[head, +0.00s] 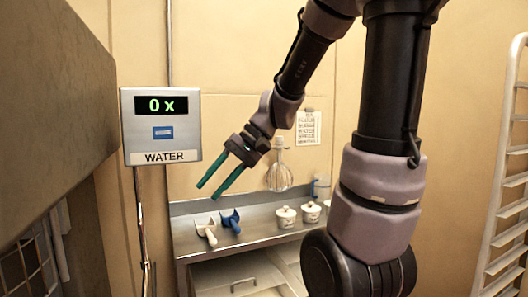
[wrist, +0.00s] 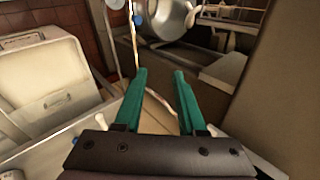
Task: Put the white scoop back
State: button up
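The white scoop (head: 207,230) lies on the metal shelf top (head: 262,239), near its left end, with its handle toward the front. A blue scoop (head: 231,220) lies just to its right. My gripper (head: 212,191) has teal fingers and hangs in the air above and apart from the shelf, over the scoops in the head view. In the wrist view my gripper (wrist: 158,80) is open, with a clear gap and nothing held between its fingers.
A water display (head: 160,127) reading 0 x hangs on the left. Two lidded white pots (head: 286,217) stand right of the scoops. A white rack (head: 503,190) stands far right, and white bins (head: 240,281) sit below the shelf.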

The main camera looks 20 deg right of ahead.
jog(key=s+d+r+m+t+h, duration=0.1)
jog(key=s+d+r+t+h, duration=0.1)
jog(key=d, duration=0.3)
jog(key=s+d+r+m+t+h, duration=0.1)
jog(key=s+d+r+t+h, duration=0.1)
jog(key=d+r+t+h, duration=0.1)
notch_tip(320, 180, up, 2)
jog(key=shift+s+d+r+t+h, duration=0.25)
jog(key=shift+d+t+h, duration=0.25)
jog(key=shift+d, duration=0.75)
